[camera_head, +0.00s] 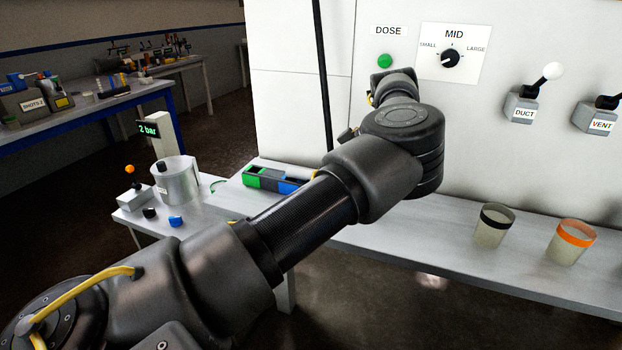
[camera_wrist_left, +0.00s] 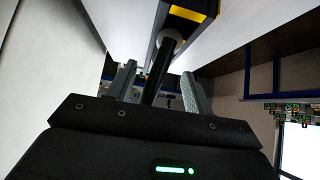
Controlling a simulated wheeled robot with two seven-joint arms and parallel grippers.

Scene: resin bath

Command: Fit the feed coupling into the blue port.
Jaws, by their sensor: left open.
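A black hose (camera_head: 322,75) hangs down in front of the white machine in the head view and passes behind my left arm. In the left wrist view my left gripper (camera_wrist_left: 158,85) is open. A black tube (camera_wrist_left: 158,68) runs between its spread fingers, up to a pale ring under a yellow-and-black block (camera_wrist_left: 187,15). I cannot tell whether the fingers touch the tube, or which part is the feed coupling. The blue port (camera_head: 289,187) is on a green-and-blue block on the bench, partly covered by my arm. In the head view the left gripper is hidden behind my wrist.
The bench (camera_head: 415,235) holds a black-banded cup (camera_head: 493,226) and an orange-banded cup (camera_head: 570,243). The panel has a green DOSE button (camera_head: 384,60), a dial (camera_head: 451,58) and DUCT and VENT levers. A metal pot (camera_head: 176,183) stands on a side table at left.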

